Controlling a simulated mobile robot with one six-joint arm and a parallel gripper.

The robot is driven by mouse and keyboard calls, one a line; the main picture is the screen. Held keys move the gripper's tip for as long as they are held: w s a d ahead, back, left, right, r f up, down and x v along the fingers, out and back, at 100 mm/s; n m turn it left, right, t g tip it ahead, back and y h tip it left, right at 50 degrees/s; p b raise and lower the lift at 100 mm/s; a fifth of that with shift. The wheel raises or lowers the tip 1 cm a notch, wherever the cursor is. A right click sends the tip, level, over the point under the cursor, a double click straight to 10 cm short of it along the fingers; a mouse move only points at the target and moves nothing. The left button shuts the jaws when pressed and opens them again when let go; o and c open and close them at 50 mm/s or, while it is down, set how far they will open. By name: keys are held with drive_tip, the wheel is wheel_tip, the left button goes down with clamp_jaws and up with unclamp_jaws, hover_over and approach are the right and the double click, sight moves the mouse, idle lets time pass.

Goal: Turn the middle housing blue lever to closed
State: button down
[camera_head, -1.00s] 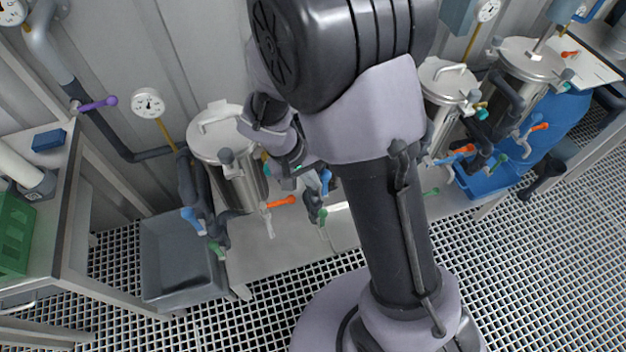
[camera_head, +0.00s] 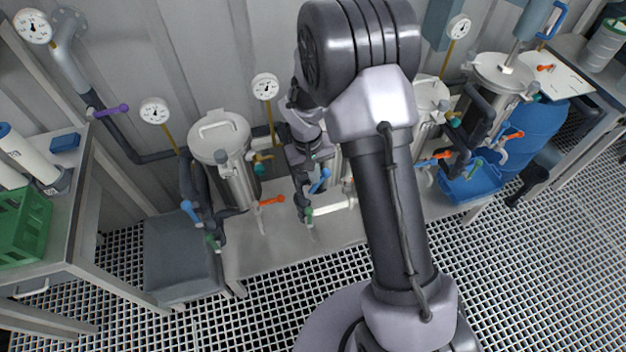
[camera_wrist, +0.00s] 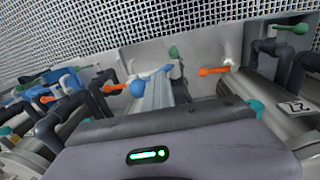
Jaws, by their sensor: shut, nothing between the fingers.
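The blue lever (camera_head: 320,182) of the middle housing sticks out at a slant from dark piping in the head view. In the wrist view, its rounded blue end (camera_wrist: 138,88) shows just beyond my gripper's body. My gripper (camera_head: 312,163) points down just above this lever and is shut, with nothing held. Its fingertips are hard to make out, and I cannot tell whether they touch the lever. The middle housing (camera_head: 335,160) is mostly hidden behind my arm. A green lever (camera_head: 308,212) sits lower on the same piping.
The left housing (camera_head: 219,135) has a blue lever (camera_head: 190,211) and an orange lever (camera_head: 271,200). The right-hand housings (camera_head: 502,72) stand beyond my arm. A grey bin (camera_head: 180,255) and a side bench (camera_head: 85,200) are at left. Grating floor in front is open.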

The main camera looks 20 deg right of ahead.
sight(325, 170)
drive_tip(key=shift+w+d+f, duration=0.1)
drive_tip(key=shift+d+f, duration=0.3)
drive_tip(key=shift+d, duration=0.45)
drive_tip(key=shift+w+d+f, duration=0.1)
drive_tip(key=shift+d+f, duration=0.3)
drive_tip(key=shift+d, duration=0.4)
drive_tip(key=d+f+y+b, duration=0.1)
drive_tip(key=d+f+y, duration=0.1)
drive_tip(key=f, duration=0.3)
drive_tip(key=shift+s+d+y, duration=0.2)
drive_tip(key=shift+d+y, duration=0.2)
drive_tip(key=shift+d, duration=0.4)
